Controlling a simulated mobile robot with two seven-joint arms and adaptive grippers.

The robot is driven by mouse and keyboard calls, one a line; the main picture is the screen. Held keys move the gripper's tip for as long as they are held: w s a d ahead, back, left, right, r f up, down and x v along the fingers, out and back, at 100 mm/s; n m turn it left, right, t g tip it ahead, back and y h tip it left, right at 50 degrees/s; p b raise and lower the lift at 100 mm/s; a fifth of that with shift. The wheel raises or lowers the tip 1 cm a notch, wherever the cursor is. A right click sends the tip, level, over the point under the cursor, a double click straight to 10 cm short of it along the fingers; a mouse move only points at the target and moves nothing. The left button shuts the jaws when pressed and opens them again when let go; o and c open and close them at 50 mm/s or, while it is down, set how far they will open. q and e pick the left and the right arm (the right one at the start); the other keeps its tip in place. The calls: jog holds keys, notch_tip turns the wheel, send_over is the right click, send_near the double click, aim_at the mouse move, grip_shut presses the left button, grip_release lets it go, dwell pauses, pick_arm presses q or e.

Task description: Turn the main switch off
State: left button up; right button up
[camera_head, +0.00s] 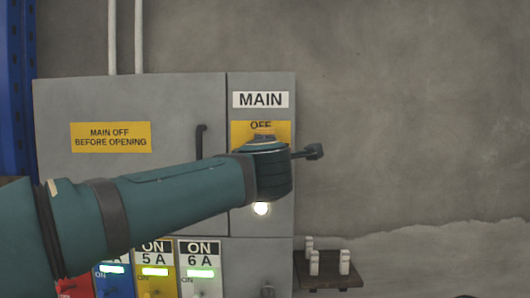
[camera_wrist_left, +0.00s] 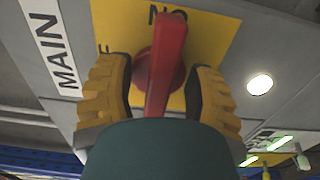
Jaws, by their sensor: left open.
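The main switch is a red handle (camera_wrist_left: 165,65) on a yellow plate (camera_wrist_left: 215,35). In the left wrist view the handle's upper end reaches the partly hidden letters that look like "ON". My left gripper (camera_wrist_left: 160,72) is open, with one yellow-and-black finger on each side of the handle. Gaps show between handle and fingers. In the head view my wrist covers the handle; only the plate's top with "OFF" (camera_head: 261,127) shows. My right gripper is in neither view.
A white "MAIN" label (camera_head: 260,99) sits above the switch, and a lit round lamp (camera_head: 261,208) below it. The grey cabinet (camera_head: 60,105) has a dark door handle (camera_head: 199,142). Smaller breakers labelled "ON" (camera_head: 200,255) sit below. A small dark shelf (camera_head: 328,282) stands at right.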

pick_arm(q)
jog(key=shift+o, duration=0.2)
grip_shut()
